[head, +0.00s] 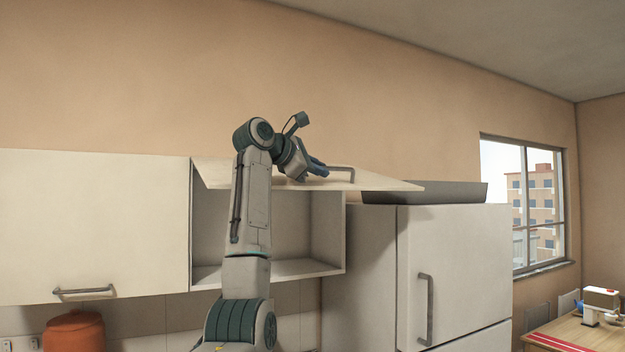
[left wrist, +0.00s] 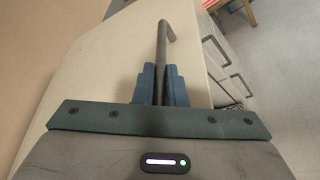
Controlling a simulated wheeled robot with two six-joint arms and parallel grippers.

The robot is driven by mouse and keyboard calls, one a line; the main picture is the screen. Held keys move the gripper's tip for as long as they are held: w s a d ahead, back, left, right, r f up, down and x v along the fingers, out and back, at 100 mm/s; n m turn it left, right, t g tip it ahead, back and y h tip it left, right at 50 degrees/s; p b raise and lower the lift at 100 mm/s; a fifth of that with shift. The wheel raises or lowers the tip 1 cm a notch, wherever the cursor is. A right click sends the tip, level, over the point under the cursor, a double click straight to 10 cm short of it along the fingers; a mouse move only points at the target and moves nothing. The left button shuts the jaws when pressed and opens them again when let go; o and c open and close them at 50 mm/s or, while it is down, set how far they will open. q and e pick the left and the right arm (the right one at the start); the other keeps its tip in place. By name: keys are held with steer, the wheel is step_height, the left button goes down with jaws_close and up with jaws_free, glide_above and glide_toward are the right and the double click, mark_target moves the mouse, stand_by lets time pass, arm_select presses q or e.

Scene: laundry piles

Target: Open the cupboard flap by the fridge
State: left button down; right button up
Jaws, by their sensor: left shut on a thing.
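The cupboard flap (head: 375,184) by the fridge is swung up to roughly level, and the open cupboard (head: 325,225) beneath it looks empty where it shows. My left gripper (head: 322,168) is up at the flap's outer side, shut on the flap's bar handle (head: 345,168). In the left wrist view the blue fingers close on both sides of the dark handle (left wrist: 161,45), with the pale flap (left wrist: 120,75) behind it. My left arm hides part of the cupboard's inside. My right gripper is not in view.
The fridge (head: 455,250) stands right of the cupboard, with a dark tray (head: 440,191) on top, close to the flap's edge. A closed cupboard door (head: 95,225) is at the left. A red-brown container (head: 75,333) stands below it.

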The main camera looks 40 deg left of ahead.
arm_select(q)
steer(key=shift+r, duration=0.3)
steer(key=c, duration=1.5)
jaws_free()
steer(key=shift+a, duration=0.1)
steer(key=shift+s, duration=0.2)
step_height(320, 180, up, 2)
steer(key=b, duration=0.6)
glide_above(283, 185)
steer(key=shift+w+r, duration=0.2)
steer(key=shift+w, duration=0.15)
steer(key=shift+s+r, duration=0.2)
steer(key=shift+s, duration=0.1)
